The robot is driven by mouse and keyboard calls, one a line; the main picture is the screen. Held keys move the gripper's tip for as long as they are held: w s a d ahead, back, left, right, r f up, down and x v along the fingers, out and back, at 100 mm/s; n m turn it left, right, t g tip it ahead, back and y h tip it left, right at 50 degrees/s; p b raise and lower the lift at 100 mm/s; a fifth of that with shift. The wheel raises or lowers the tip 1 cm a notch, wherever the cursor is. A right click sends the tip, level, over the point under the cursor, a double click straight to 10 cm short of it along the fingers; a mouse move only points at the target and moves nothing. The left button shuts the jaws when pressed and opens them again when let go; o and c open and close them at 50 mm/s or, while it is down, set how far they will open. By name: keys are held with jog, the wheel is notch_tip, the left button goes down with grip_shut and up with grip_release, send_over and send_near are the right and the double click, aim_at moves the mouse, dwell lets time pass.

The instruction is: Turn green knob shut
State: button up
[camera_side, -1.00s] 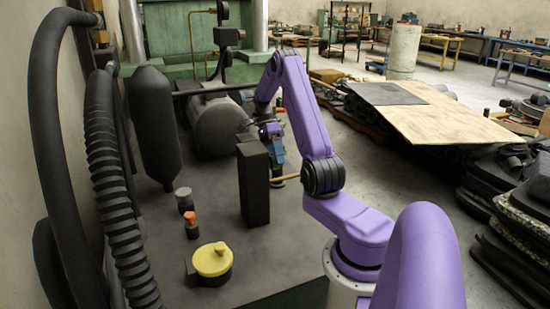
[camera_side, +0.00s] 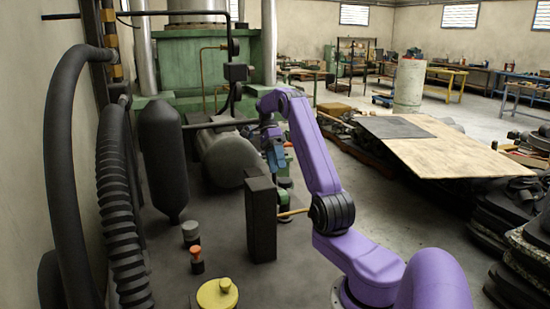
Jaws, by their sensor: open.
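A small green round piece that looks like the green knob (camera_side: 285,184) shows just right of the top of an upright black box (camera_side: 261,222). The box hides part of it. My gripper (camera_side: 279,164) hangs over this spot, pointing down, and its jaws are open. It is small and dark in the view, so I cannot tell whether the fingers are around the knob or only above it.
A yellow knob (camera_side: 217,294), a red-orange knob (camera_side: 196,253) and a grey capped cylinder (camera_side: 190,231) stand at the front left. A grey horizontal tank (camera_side: 225,158) lies behind the black box. Thick black hoses (camera_side: 117,210) run along the left.

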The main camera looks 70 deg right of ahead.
jog(key=shift+v, duration=1)
jog(key=shift+r, duration=0.1)
jog(key=t+h, duration=0.4)
send_near(283, 191)
jog(key=f, duration=1.1)
jog(key=shift+s+a, duration=0.35)
jog(key=c, duration=1)
jog(key=shift+c, duration=0.2)
